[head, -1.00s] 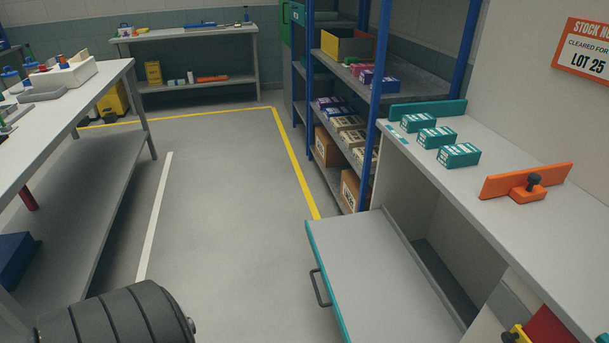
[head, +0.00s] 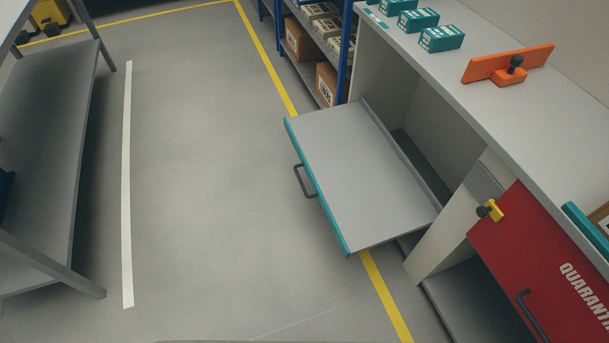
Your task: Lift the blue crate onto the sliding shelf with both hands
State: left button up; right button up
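The sliding shelf (head: 365,180) is pulled out of the grey cabinet on the right. Its grey top is bare, with a teal front edge and a dark handle (head: 304,181). A small part of a dark blue object (head: 5,190) shows at the left edge, at the lower shelf of the left table. It may be the blue crate, but too little of it shows to tell. Neither of my grippers is in view.
The left table's lower shelf (head: 45,150) and legs border a clear floor (head: 205,190). A red door (head: 530,270) stands near the lower right. Teal boxes (head: 441,38) and an orange divider (head: 500,66) sit on the counter. Blue racking holds cartons at the back.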

aim_at(344, 166)
jog(key=z, duration=4.45)
jog(key=j+z, duration=0.3)
jog(key=k+j+z, duration=0.15)
jog(key=z, duration=0.15)
